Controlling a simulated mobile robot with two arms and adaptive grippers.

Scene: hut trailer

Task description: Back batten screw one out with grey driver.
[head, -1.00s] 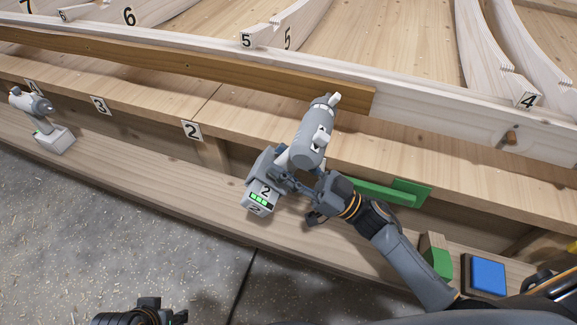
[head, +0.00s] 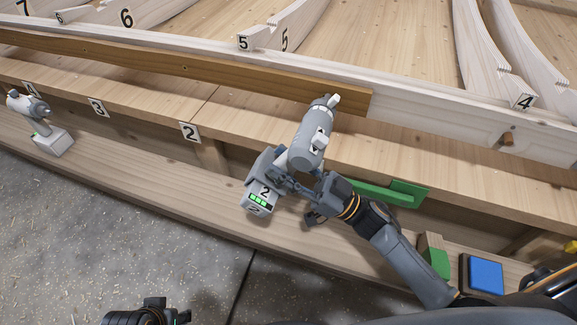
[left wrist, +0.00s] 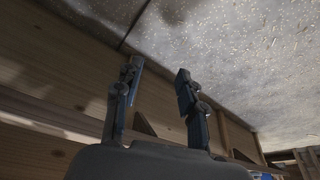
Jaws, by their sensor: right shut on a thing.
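The grey driver (head: 312,140), with a label 2 and green lights on its battery, is in my right gripper (head: 300,184). The gripper is shut on its handle. The driver's nose points up the picture and lies over the right part of the brown batten (head: 190,72) in the head view. I cannot tell whether the tip touches it, and no screw shows clearly at the tip. My left gripper (head: 155,312) is low at the bottom edge. In the left wrist view its two fingers (left wrist: 155,95) are apart with nothing between them.
Another grey and white driver (head: 40,125) stands on the lower plank at the left. A green bracket (head: 395,190), a green block (head: 434,256) and a blue pad (head: 486,275) lie at the right. Pale curved ribs with number tags stand behind the batten. Bare floor (head: 120,235) is at lower left.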

